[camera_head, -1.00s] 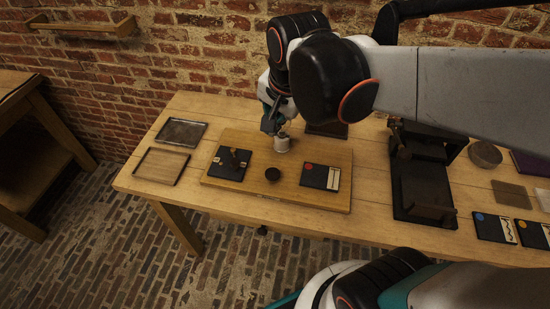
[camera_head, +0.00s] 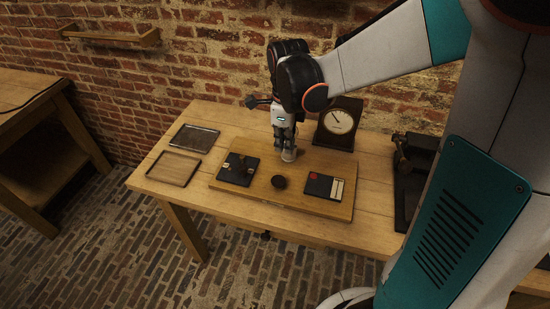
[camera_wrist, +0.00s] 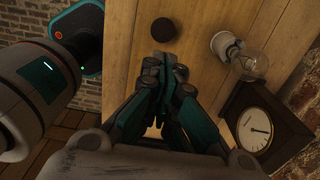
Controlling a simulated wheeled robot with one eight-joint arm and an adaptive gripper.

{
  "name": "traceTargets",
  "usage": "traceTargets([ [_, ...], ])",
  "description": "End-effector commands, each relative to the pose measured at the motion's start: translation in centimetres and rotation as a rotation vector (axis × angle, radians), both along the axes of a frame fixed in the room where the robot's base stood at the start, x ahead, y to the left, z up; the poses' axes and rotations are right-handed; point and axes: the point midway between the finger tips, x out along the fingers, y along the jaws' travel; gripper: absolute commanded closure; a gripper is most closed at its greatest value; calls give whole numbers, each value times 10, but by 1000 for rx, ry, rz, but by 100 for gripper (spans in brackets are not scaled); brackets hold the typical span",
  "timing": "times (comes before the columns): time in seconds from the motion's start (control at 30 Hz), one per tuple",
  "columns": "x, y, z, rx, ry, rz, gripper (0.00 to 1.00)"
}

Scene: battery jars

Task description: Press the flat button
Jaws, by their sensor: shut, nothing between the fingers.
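A dark, round, low disc (camera_head: 279,182), which looks like the flat button, sits near the front middle of the wooden board (camera_head: 325,208). It also shows in the wrist view (camera_wrist: 163,30), just beyond my fingertips. My gripper (camera_head: 281,151) points down over the back part of the board, behind the disc and apart from it. In the wrist view my gripper (camera_wrist: 165,64) is shut and empty. A glass bulb in a white socket (camera_wrist: 225,45) stands to the right of the fingers there; in the head view my gripper partly covers it.
A black lever plate (camera_head: 237,170) is left of the disc, and a black card with a red dot (camera_head: 322,187) is right of it. A dark clock (camera_head: 338,123) stands behind the board. Two shallow trays (camera_head: 172,168) lie on the table's left end.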

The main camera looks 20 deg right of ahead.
Motion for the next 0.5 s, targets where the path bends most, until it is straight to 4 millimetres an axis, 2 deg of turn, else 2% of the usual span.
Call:
traceTargets([
  [0.33,0,0,-2,0,0,1,100],
  [0.5,0,0,-21,0,0,2,100],
])
